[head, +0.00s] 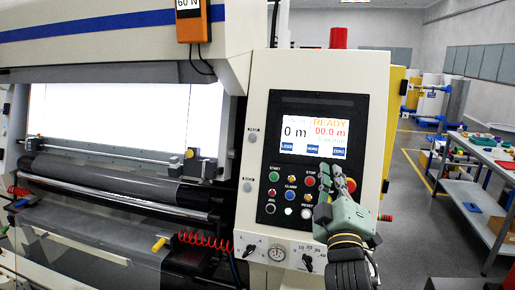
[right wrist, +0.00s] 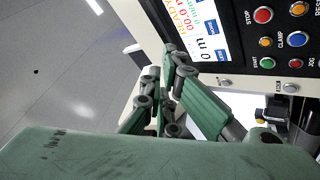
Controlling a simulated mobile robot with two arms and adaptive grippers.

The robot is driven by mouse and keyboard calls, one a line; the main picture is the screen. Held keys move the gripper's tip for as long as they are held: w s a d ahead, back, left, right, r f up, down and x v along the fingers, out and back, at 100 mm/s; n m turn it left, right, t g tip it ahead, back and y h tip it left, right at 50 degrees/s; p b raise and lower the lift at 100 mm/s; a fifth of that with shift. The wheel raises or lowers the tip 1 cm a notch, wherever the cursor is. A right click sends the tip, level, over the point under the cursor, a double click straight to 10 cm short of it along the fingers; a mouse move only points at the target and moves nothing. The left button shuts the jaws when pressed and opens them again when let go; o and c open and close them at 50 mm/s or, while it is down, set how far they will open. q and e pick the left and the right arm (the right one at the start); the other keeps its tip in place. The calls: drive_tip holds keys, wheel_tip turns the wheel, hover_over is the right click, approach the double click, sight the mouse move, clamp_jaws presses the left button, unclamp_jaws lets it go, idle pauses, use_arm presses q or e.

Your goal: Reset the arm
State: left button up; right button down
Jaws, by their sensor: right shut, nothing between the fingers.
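My right gripper (head: 338,175) is in front of the lower right part of the machine's black control panel (head: 262,190). Its fingers are shut and empty. They cover some of the panel near the STOP button (head: 309,181). In the right wrist view the fingers (right wrist: 170,75) are beside the panel's screen (right wrist: 200,35), and whether they touch the panel cannot be told. The screen (head: 315,130) reads READY, 0 m and 00.0 m. My left gripper is not in view.
The machine's rollers (head: 120,190) and bright backlit window (head: 125,115) are on the left. A red lamp (head: 338,38) tops the cabinet. A workbench (head: 480,195) with coloured parts stands right, beyond open floor (head: 425,235).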

drive_tip(key=s+d+f+m+g, duration=0.1)
drive_tip(key=s+f+m+g, duration=0.3)
drive_tip(key=f, duration=0.6)
drive_tip(key=s+d+f+n+g+y, duration=0.1)
drive_tip(key=s+d+f+g, duration=0.3)
drive_tip(key=f, duration=0.6)
drive_tip(key=s+a+f+m+g, duration=0.1)
drive_tip(key=s+f+m+g, duration=0.1)
drive_tip(key=s+f, duration=0.65)
drive_tip(key=s+a+f+m+g+y, duration=0.1)
drive_tip(key=s+f+g, duration=0.3)
drive_tip(key=s+f, duration=0.5)
drive_tip(key=s+f+m+g+y, duration=0.15)
drive_tip(key=s+f+g, duration=0.3)
drive_tip(key=s, duration=0.75)
wheel_tip(320, 180, down, 31)
drive_tip(key=s+g+b, duration=0.1)
drive_tip(key=s+b, duration=0.1)
drive_tip(key=b, duration=0.3)
use_arm(q)
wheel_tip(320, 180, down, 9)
drive_tip(key=b, duration=0.3)
drive_tip(key=shift+b, duration=0.35)
use_arm(e)
drive_tip(key=s+d+f+g, duration=0.1)
drive_tip(key=s+d+f, duration=0.1)
drive_tip(key=s+f, duration=1.5)
wheel_tip(320, 180, down, 4)
drive_tip(key=shift+d+r+h, duration=0.25)
drive_tip(key=shift+d+h, duration=0.1)
